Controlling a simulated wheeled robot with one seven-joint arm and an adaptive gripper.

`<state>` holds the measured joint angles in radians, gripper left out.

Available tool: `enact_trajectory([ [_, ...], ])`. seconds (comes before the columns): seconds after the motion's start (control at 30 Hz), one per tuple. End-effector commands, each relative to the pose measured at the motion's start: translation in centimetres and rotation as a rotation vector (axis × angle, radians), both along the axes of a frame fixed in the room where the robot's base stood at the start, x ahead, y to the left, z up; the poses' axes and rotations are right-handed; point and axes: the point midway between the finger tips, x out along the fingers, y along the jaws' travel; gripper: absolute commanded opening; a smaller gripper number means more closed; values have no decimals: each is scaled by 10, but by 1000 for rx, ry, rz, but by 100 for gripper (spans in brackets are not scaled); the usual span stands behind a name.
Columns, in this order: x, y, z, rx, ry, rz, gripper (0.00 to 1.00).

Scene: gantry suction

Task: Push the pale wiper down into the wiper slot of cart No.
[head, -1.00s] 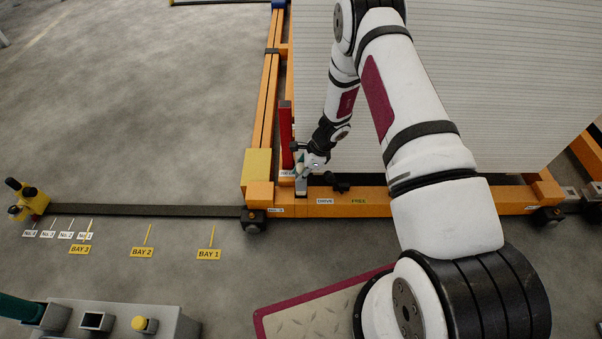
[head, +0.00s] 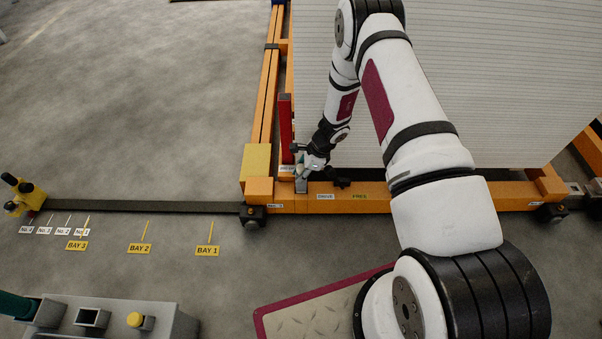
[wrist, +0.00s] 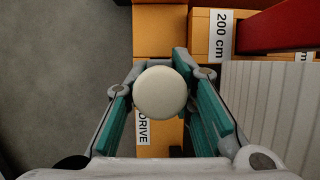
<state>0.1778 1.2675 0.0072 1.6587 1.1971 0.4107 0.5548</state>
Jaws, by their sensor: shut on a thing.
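My gripper (head: 303,172) is at the near left corner of the orange cart (head: 400,200), beside the red upright. In the wrist view its green-lined fingers (wrist: 165,105) stand on both sides of a pale round-topped piece, the wiper (wrist: 160,93), and are shut on it. The wiper's lower part is hidden under its round top in that view. In the head view a small grey holder (head: 301,186) stands on the cart beam right below the fingers. I cannot tell how deep the wiper sits in any slot.
A red upright (head: 286,125) stands close left of my gripper, and it crosses the wrist view's top right. A black knob (head: 342,183) is just right on the beam. Open grey floor (head: 130,100) is at left.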

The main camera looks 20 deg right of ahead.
Motion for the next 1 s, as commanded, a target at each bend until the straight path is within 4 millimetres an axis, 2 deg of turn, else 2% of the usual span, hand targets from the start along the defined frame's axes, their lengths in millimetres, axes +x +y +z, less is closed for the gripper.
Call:
enact_trajectory([
  [0.93,0,0,-34,1,0,-1,0],
  [0.97,0,0,-35,1,0,-1,25],
  [1.0,0,0,-34,1,0,0,34],
])
